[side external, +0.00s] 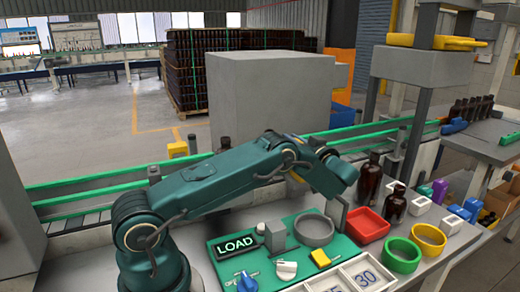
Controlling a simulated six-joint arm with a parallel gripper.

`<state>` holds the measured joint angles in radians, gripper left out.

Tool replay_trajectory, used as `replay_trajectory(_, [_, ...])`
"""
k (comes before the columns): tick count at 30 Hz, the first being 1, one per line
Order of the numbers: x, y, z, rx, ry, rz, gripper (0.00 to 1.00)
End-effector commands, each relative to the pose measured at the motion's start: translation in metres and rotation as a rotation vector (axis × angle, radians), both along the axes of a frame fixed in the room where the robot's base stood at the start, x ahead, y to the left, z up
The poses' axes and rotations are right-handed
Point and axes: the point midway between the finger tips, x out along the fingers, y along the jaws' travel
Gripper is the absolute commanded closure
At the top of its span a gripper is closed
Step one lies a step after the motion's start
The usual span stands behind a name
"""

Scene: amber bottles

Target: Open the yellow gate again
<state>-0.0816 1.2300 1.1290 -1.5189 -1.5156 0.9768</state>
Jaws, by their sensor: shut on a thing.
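My green arm reaches across the bench to the conveyor's near side. My gripper (341,206) is mostly hidden by my wrist. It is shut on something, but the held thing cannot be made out. A small patch of yellow (298,177), perhaps part of the yellow gate, shows just under my forearm. Most of it is hidden behind the arm, so I cannot tell whether the gate is open or shut. A dark amber bottle (369,182) stands upright to the right of my wrist.
The conveyor (90,187) has green rails. A green panel (270,268) carries a LOAD sign, knobs and a yellow switch (320,258).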

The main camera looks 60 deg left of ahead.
Motion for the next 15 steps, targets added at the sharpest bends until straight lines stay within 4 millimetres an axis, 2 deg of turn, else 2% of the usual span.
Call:
replay_trajectory(4, [-0.002, -0.020, 0.000, 0.003, 0.003, 0.011, 1.00])
replay_trajectory(11, [-0.003, -0.021, 0.000, 0.003, 0.003, 0.014, 1.00])
replay_trajectory(12, [-0.003, -0.020, 0.000, 0.003, 0.003, 0.015, 0.74])
replay_trajectory(14, [-0.003, -0.021, 0.000, 0.003, 0.003, 0.014, 0.51])
replay_trajectory(15, [-0.003, -0.021, 0.000, 0.003, 0.003, 0.013, 0.50])
